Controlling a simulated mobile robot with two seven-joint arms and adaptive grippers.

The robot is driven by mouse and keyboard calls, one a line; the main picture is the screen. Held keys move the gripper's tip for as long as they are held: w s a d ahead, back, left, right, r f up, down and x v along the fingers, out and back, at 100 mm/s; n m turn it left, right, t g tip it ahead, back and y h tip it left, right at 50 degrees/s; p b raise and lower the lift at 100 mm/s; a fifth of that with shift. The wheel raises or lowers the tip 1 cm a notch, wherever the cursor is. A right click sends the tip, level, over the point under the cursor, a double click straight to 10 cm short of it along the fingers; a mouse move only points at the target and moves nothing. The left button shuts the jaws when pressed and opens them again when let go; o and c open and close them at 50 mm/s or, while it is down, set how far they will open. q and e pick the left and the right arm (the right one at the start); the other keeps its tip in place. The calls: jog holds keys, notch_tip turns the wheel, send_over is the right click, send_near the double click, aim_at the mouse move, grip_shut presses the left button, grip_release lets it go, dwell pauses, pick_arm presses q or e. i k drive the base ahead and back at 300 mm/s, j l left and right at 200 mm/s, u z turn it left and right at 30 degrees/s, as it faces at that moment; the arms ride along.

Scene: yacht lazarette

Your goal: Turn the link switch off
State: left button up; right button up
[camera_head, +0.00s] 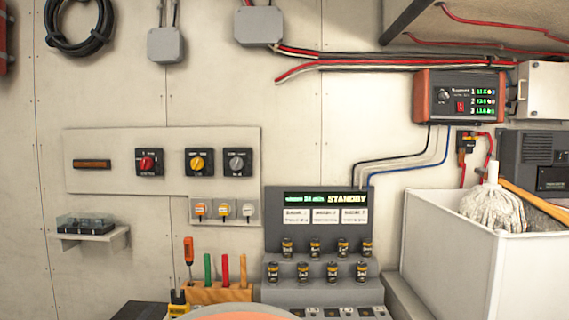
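A pale wall panel (108,180) holds three rotary switches in a row. The left one is a red-knob switch (148,163), the middle one a yellow-knob switch (198,162), and the right one a grey-knob switch (237,162). Each sits on a black square plate. The lettering is too small to read, so I cannot tell which is the link switch or how each knob is set. Neither of my grippers is in view.
Below are small breakers (224,210) and a grey console (282,238) whose display reads STANDBY, with several small cylinders. A wooden rack (215,293) holds upright tools. A white bin (448,260) with a mop (493,207) stands right. A red-ended charger (460,97) hangs above.

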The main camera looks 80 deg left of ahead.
aim_at(197, 162)
jog(key=u, duration=3.1)
jog(key=i+j+z, duration=0.15)
jog(key=j+z, duration=0.2)
jog(key=j, duration=0.15)
jog(key=i+j+z, duration=0.1)
jog(key=j+z, duration=0.25)
jog(key=j, duration=0.15)
jog(key=j+z, duration=0.3)
jog(key=j, duration=0.2)
